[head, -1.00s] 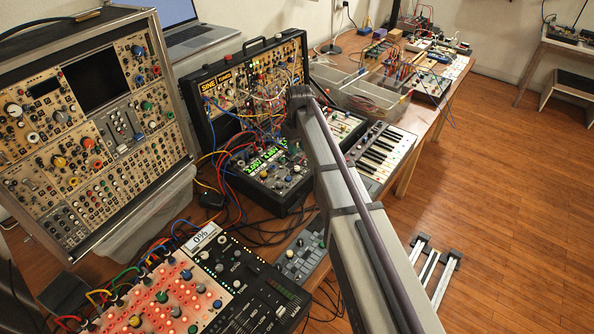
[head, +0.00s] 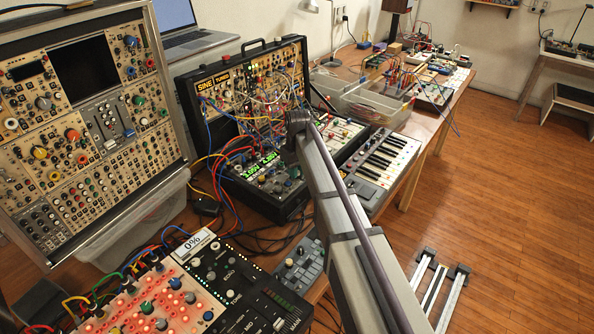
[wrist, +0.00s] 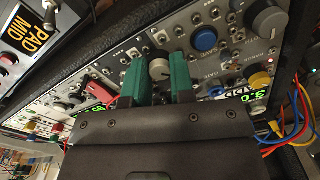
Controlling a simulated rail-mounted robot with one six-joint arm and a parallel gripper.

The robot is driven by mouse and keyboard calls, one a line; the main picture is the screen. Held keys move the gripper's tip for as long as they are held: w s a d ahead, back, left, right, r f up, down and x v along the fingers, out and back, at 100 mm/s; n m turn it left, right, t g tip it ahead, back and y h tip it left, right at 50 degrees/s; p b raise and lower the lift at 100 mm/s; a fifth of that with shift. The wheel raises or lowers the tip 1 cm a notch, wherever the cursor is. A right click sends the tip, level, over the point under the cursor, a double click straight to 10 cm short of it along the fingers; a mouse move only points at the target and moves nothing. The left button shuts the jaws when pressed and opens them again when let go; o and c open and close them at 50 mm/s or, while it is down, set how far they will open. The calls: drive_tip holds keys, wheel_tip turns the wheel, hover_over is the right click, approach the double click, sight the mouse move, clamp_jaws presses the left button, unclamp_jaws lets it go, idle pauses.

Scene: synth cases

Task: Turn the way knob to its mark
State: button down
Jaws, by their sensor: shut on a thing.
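In the wrist view, my gripper (wrist: 158,70) has two green fingers, one on each side of a pale grey knob (wrist: 160,67) on a silver panel. The gripper is shut on this knob. I cannot read a label naming it the way knob, and its pointer and mark are not clear. In the head view, my arm reaches to the panel case (head: 262,183) with green displays, and the arm hides the gripper and the knob.
A blue knob (wrist: 204,39), a large grey knob (wrist: 266,16) and a yellow knob (wrist: 260,80) are close by on the panel. Patch cables (head: 228,172) crowd the case's left side. A keyboard (head: 385,160) stands to the right.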

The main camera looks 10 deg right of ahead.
drive_tip(key=shift+m, duration=0.4)
drive_tip(key=m, duration=0.3)
drive_tip(key=shift+m, duration=0.4)
drive_tip(key=m, duration=0.4)
drive_tip(key=shift+m, duration=0.3)
drive_tip(key=m, duration=0.4)
drive_tip(key=shift+s, duration=0.1)
drive_tip(key=m, duration=0.4)
drive_tip(key=shift+m+t, duration=0.3)
drive_tip(key=c, duration=1.3)
unclamp_jaws()
drive_tip(key=shift+o, duration=0.2)
